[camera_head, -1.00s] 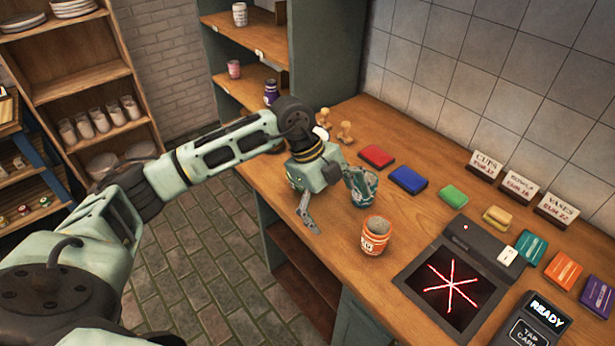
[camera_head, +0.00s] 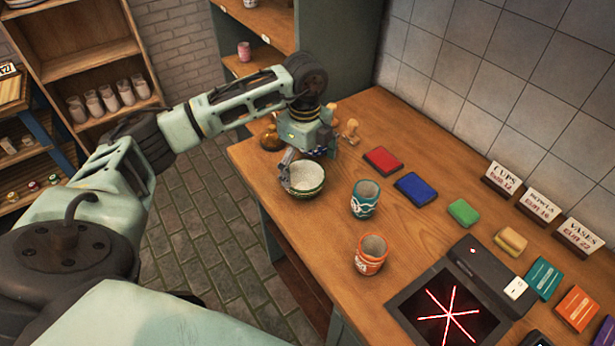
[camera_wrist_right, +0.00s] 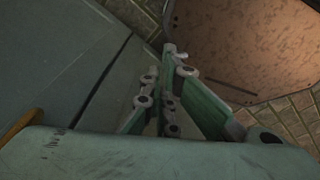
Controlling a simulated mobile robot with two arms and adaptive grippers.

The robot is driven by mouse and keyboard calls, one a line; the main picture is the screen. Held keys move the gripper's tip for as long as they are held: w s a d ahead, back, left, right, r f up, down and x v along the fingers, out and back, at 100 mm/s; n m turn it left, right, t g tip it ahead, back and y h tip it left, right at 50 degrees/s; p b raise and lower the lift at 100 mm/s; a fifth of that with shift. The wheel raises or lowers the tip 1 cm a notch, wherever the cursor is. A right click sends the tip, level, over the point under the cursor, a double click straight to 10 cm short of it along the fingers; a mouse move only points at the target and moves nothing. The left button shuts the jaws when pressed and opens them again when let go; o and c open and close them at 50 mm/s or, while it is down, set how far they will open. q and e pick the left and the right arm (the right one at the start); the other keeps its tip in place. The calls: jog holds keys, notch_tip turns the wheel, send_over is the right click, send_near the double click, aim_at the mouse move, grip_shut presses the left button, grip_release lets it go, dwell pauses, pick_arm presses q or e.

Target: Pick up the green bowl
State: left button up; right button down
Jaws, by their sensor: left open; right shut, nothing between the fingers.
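The green bowl (camera_head: 310,191), white inside with a green patterned outside, stands upright near the left front edge of the wooden counter. My left gripper (camera_head: 305,158) is open above the bowl's back rim, with one finger by the rim's left side; I cannot tell whether it touches. Part of the far rim is hidden by the gripper. My right gripper (camera_wrist_right: 168,78) shows in the right wrist view, shut and empty, away from the bowl.
A teal cup (camera_head: 365,200) and an orange cup (camera_head: 371,256) stand right of the bowl on the counter (camera_head: 415,235). A brown round jar (camera_head: 271,138) and wooden stamps (camera_head: 350,131) are behind the gripper. Red (camera_head: 382,160) and blue (camera_head: 416,190) pads lie farther right.

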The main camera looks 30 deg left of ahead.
aim_at(303, 181)
pick_arm(q)
jog(key=f+p, duration=0.2)
jog(key=f, duration=0.1)
jog(key=shift+s+a, duration=0.2)
jog(key=shift+s, duration=0.15)
jog(key=shift+w+f, duration=0.2)
jog(key=shift+f, duration=1.15)
jog(key=c, duration=1.4)
pick_arm(e)
jog(key=shift+s+r, duration=1.3)
jog(key=shift+s, duration=0.2)
